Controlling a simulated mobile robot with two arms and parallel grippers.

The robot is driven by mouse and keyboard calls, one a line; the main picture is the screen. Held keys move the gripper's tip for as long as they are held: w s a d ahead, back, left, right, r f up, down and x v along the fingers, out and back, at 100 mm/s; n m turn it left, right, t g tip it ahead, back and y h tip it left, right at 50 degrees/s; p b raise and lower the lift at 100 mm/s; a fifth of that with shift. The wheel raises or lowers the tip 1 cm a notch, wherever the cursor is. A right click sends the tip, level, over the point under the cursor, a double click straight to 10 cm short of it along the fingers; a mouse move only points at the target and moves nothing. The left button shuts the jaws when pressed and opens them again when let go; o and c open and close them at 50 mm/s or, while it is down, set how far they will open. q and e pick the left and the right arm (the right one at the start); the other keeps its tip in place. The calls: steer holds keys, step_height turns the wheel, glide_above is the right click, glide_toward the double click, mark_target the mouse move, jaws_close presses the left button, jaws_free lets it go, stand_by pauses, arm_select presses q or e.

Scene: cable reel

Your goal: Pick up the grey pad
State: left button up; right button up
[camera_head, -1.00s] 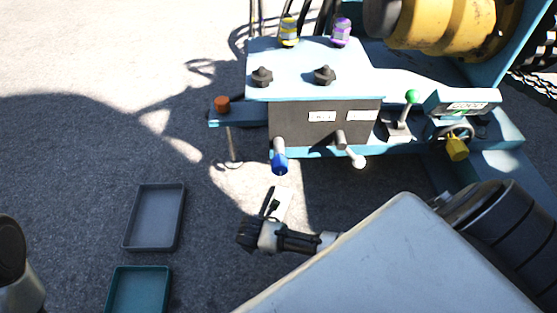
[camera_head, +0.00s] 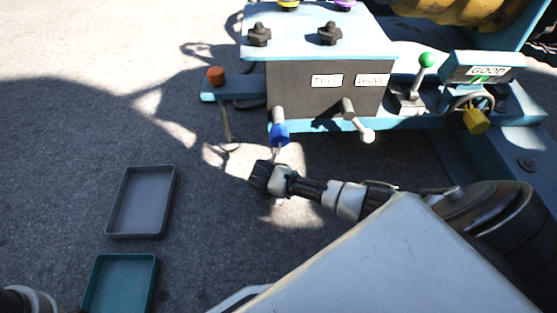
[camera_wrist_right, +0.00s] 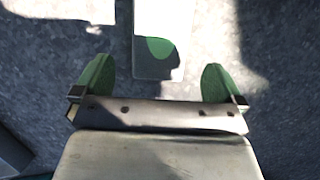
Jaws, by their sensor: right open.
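In the right wrist view a flat, pale grey rectangular piece (camera_wrist_right: 172,22) with a green spot shows beyond and between my right fingers. It looks like the grey pad, but I cannot be sure. My right gripper (camera_wrist_right: 157,68) is open, with one green-lined finger on each side and nothing between them. In the head view my right gripper (camera_head: 276,158) is just below the blue-gripped lever (camera_head: 279,133) of the control box. The pale piece cannot be made out there, hidden by or lost near my gripper.
A grey tray (camera_head: 113,212) and a teal tray (camera_head: 87,291) lie on the asphalt at left. The light-blue machine with its control box (camera_head: 312,92), a second lever (camera_head: 365,134) and an orange knob (camera_head: 216,75) stands close ahead. Open asphalt lies left of it.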

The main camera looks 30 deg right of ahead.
steer(key=shift+w+d+f+b, duration=0.1)
steer(key=shift+w+d+b, duration=0.2)
steer(key=shift+d+b, duration=0.1)
steer(key=b+x, duration=0.5)
steer(key=shift+w+d, duration=0.1)
steer(key=shift+d, duration=0.1)
steer(key=c, duration=0.9)
steer(key=shift+r+p, duration=0.25)
steer(key=shift+p, duration=0.05)
steer(key=shift+c, duration=0.2)
